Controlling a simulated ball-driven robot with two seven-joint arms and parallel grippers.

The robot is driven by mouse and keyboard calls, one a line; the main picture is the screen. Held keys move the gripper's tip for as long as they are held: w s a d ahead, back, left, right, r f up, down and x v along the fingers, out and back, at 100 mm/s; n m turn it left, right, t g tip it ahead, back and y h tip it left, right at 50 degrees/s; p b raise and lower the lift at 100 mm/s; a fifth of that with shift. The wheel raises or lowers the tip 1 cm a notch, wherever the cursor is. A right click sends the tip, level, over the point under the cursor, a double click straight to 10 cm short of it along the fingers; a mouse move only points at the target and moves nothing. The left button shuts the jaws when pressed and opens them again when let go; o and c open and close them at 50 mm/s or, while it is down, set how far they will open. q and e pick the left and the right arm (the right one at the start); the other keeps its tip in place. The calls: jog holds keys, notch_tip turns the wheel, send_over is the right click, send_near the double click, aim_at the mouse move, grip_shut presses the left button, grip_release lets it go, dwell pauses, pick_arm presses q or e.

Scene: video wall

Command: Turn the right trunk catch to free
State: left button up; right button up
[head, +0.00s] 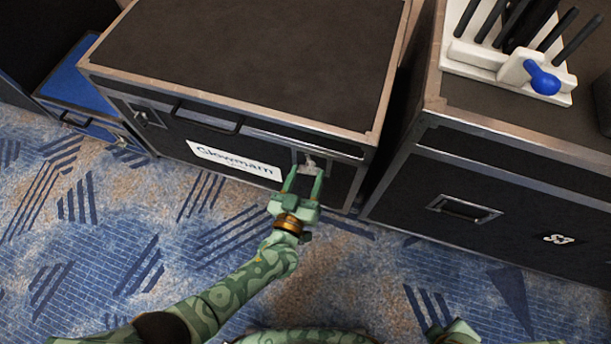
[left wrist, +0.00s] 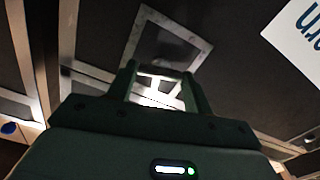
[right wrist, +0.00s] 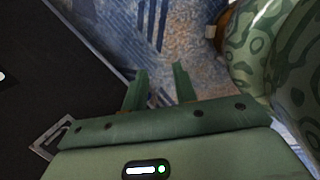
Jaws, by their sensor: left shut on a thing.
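The black trunk (head: 250,50) with metal edges and a white name label (head: 232,160) stands at the upper left of the head view. Its right catch (head: 309,160) is a silver fitting in a recessed metal plate on the front face. My left gripper (head: 304,178) reaches it from the front, and its fingers are shut on the catch. In the left wrist view the bright catch (left wrist: 160,88) sits between the fingertips, its lower part hidden by the gripper. My right gripper (right wrist: 160,86) is open and empty, above the carpet beside a dark case.
The trunk's left catch (head: 145,116) and a handle (head: 207,118) are on the same face. A second black case (head: 490,180) stands close on the right, with a white rack (head: 510,65) on top. A blue case (head: 85,85) is at far left. Patterned carpet in front is clear.

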pick_arm(q)
jog(key=n+b, duration=0.1)
jog(key=n, duration=0.6)
jog(key=n+b, duration=0.1)
jog(key=n, duration=0.7)
jog(key=shift+s+a+f, duration=0.1)
jog(key=shift+f, duration=0.05)
pick_arm(e)
jog(key=shift+m+t+y, duration=0.4)
jog(key=shift+t+y, duration=0.3)
jog(key=shift+y, duration=0.1)
jog(key=w+a, duration=0.1)
jog(key=a, duration=0.1)
jog(key=w+a, duration=0.1)
jog(key=w, duration=0.1)
jog(key=shift+w+a+r, duration=0.1)
jog(key=shift+a+r, duration=0.1)
jog(key=shift+a, duration=0.15)
jog(key=shift+w, duration=0.1)
pick_arm(q)
jog(key=o, duration=1)
